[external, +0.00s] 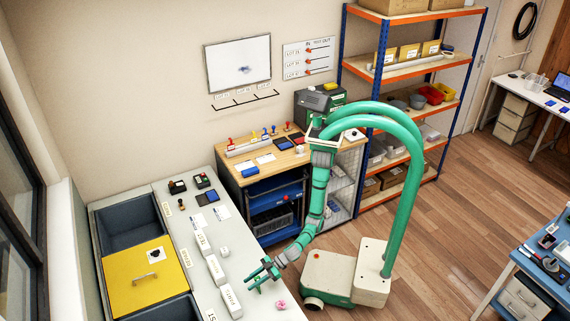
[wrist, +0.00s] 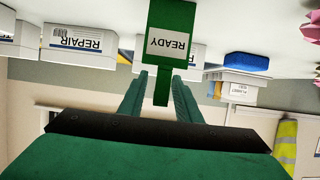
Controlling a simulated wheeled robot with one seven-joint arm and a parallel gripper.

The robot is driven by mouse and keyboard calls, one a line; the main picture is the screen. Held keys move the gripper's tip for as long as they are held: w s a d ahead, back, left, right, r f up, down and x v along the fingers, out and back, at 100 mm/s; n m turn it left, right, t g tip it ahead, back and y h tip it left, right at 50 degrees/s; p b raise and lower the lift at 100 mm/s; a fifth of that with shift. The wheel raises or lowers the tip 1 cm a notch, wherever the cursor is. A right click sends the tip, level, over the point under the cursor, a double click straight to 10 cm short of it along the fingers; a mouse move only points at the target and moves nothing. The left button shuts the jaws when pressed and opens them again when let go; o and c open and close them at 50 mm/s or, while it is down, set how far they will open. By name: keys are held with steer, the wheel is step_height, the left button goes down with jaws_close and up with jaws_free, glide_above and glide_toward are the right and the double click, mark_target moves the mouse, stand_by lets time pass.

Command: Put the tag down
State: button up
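The tag (wrist: 172,18) is a flat green piece with a white label reading READY, upside down in the wrist view. Its narrow stem sits between the two green fingers of my gripper (wrist: 161,80), which look shut on it. In the external view my gripper (external: 262,275) is over the near part of the long pale counter (external: 239,258). The tag is too small to make out clearly there, and the gap under it cannot be judged.
White label blocks, one reading REPAIR (wrist: 78,44), stand in a row on the counter. A blue item (wrist: 247,61) on a white box and a pink object (external: 280,304) are nearby. A yellow lid (external: 143,277) covers part of a sunken bin left of the counter.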

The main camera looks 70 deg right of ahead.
steer(key=shift+r, duration=0.2)
steer(key=v, duration=1.2)
steer(key=shift+d+f, duration=0.1)
steer(key=shift+f, duration=0.1)
